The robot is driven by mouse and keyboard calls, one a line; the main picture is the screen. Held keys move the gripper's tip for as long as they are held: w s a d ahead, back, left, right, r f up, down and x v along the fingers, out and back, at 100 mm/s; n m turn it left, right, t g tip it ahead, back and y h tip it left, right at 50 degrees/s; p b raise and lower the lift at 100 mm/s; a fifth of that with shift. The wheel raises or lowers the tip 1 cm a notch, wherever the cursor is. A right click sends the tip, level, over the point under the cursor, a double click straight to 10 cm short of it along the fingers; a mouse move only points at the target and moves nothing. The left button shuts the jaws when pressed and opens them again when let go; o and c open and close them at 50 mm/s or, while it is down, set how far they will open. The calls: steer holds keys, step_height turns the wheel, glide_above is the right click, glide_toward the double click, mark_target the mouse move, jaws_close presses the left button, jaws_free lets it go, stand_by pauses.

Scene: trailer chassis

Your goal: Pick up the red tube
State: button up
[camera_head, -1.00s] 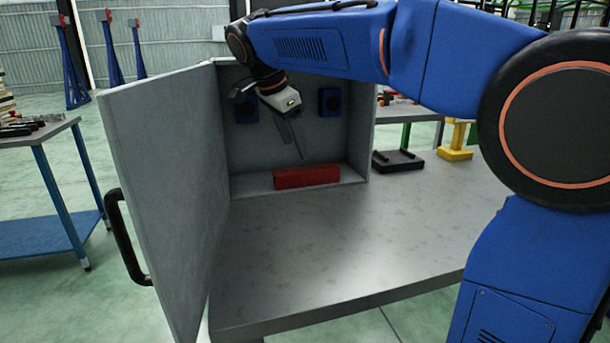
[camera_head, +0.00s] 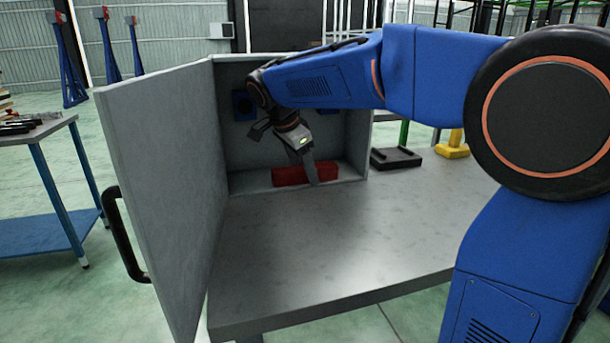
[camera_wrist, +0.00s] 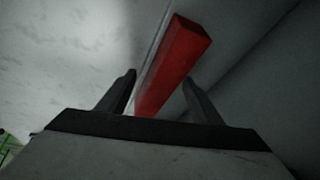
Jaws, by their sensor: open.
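The red tube (camera_head: 290,175) is a square-sided red bar lying on the floor of an open grey cabinet (camera_head: 355,120), near its front edge. My gripper (camera_head: 312,182) is at the right part of the tube and hides some of it in the head view. In the wrist view, the red tube (camera_wrist: 176,62) runs between the two open fingers of my gripper (camera_wrist: 160,92) and extends beyond them. I cannot tell whether the fingers touch it.
The cabinet door (camera_head: 160,190) stands open on the left. Grey table top (camera_head: 320,245) in front of the cabinet is clear. A black block (camera_head: 396,158) and a yellow stand (camera_head: 452,150) are to the right. A blue device (camera_head: 243,105) hangs on the cabinet's back wall.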

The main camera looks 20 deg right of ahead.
jaws_close()
stand_by(0.3)
